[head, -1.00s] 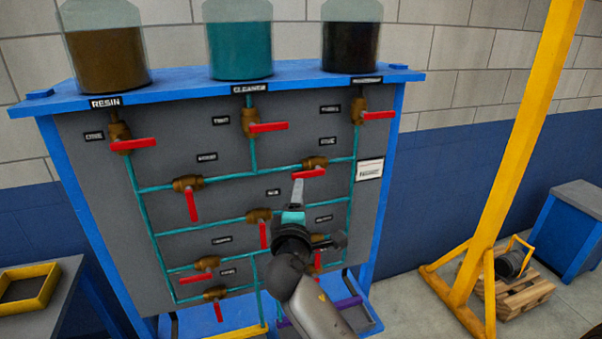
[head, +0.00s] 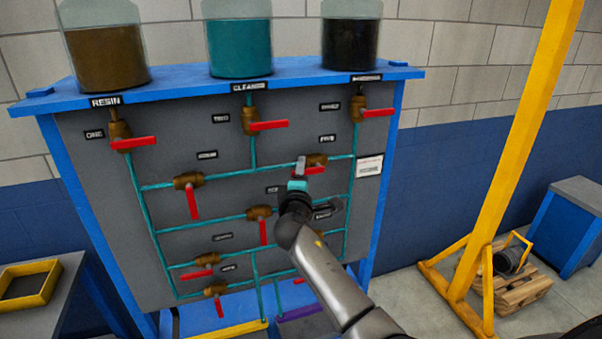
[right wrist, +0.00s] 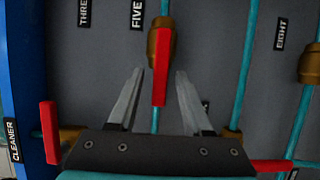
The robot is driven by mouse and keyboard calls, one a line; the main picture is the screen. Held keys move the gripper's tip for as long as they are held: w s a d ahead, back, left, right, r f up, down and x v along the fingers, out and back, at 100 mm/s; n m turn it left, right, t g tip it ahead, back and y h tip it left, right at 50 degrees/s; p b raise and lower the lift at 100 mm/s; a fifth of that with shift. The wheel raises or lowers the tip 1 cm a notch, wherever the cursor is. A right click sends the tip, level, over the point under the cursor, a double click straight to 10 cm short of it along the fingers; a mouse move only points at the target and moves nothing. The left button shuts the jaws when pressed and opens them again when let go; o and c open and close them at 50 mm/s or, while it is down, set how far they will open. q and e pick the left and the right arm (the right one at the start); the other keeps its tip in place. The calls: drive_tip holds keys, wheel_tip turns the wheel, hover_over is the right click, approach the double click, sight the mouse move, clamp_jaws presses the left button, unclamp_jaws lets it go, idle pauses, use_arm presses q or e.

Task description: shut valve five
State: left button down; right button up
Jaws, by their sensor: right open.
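Valve five has a brass body (head: 317,159) and a red handle (head: 314,170) on the right side of the grey panel, beside its "FIVE" label (head: 327,138). In the right wrist view its brass body (right wrist: 162,38) is top centre, and its red handle (right wrist: 160,80) lies along the teal pipe. My right gripper (head: 301,167) is in front of the handle and partly hides its left end. In the right wrist view my right gripper (right wrist: 160,72) is open, with one finger on each side of the handle and a gap on both sides. My left gripper is not in view.
Other red-handled valves sit close by, including one at upper right (head: 362,113) and one at left (head: 188,181). Resin (head: 107,58), cleaner (head: 240,48) and dark (head: 350,45) tanks stand on the blue top shelf. A yellow post (head: 515,150) stands to the right.

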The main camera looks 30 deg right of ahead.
clamp_jaws()
idle(0.3)
idle(1.1)
